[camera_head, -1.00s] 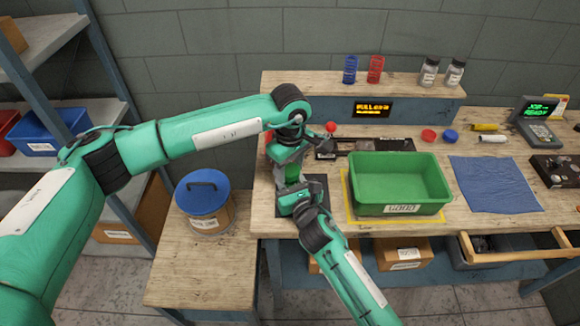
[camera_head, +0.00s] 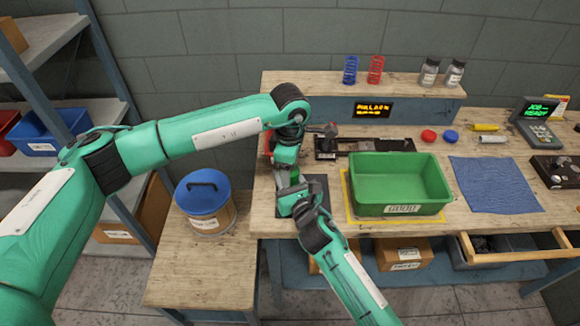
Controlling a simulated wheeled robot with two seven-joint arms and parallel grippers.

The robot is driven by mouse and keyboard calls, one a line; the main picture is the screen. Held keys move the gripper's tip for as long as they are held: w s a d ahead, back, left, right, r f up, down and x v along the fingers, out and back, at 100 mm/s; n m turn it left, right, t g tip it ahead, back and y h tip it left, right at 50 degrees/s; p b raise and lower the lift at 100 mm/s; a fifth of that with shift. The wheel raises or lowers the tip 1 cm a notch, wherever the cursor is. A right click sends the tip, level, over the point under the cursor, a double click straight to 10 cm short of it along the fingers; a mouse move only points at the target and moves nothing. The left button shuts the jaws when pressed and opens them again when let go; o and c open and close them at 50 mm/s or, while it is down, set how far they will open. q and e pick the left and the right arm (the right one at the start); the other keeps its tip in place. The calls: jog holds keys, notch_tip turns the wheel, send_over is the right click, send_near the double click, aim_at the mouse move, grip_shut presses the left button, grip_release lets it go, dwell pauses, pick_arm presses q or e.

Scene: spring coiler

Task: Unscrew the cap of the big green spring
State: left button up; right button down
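My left gripper (camera_head: 284,172) points down over the dark mat at the bench's left end. My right gripper (camera_head: 288,193) comes up from below and meets it there. The two grippers nearly touch. The big green spring and its cap cannot be made out clearly; only a small patch of green (camera_head: 283,181) shows between the grippers, and they hide the rest. I cannot see whether either set of fingers is closed on something.
A green bin (camera_head: 401,207) stands right of the grippers on a yellow-edged mat. Behind it lies a dark coiling fixture (camera_head: 366,146). A red cap (camera_head: 428,135), a blue cap (camera_head: 451,136) and a blue cloth (camera_head: 494,184) lie farther right. A blue-lidded drum (camera_head: 203,196) stands left.

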pick_arm(q)
jog(key=shift+s+d, duration=0.1)
jog(key=shift+s, duration=0.15)
notch_tip(320, 180, up, 4)
jog(key=shift+r, duration=0.25)
jog(key=c, duration=0.3)
jog(key=m, duration=0.5)
jog(key=shift+w+r, duration=0.15)
jog(key=shift+r, duration=0.25)
jog(key=m, duration=0.2)
jog(key=r+m, duration=0.1)
jog(key=m, duration=0.1)
jog(key=shift+m, duration=0.3)
jog(key=m, duration=0.4)
jog(key=shift+r+m, duration=0.35)
jog(key=shift+m, duration=0.05)
jog(key=m, duration=0.5)
jog(key=shift+r, duration=0.35)
jog(key=shift+f, duration=3.9)
